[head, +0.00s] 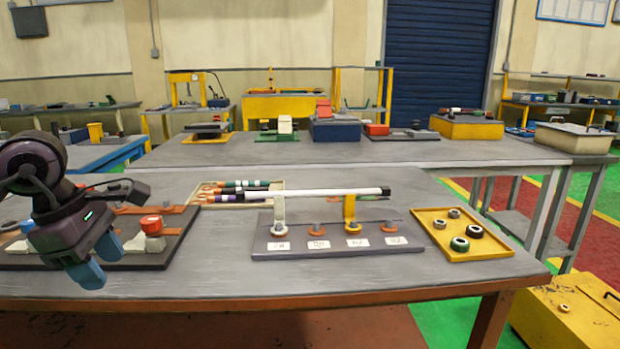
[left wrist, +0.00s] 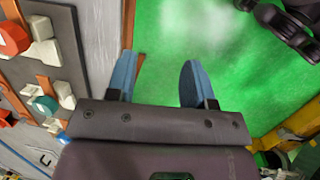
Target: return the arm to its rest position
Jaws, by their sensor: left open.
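My left gripper (head: 98,260) hangs at the left end of the near table, in front of a dark board with red-capped parts. Its two blue fingers are apart and empty. In the left wrist view the left gripper (left wrist: 158,80) also shows open, with green floor, the table edge and part of the board behind it. The dark board (head: 178,222) is partly hidden by my left arm. My right gripper does not show in the head view.
A yellow tray (head: 490,246) with several rings lies at the right. A box of coloured rods (head: 274,183) stands behind. The table's front edge (head: 300,303) is clear.

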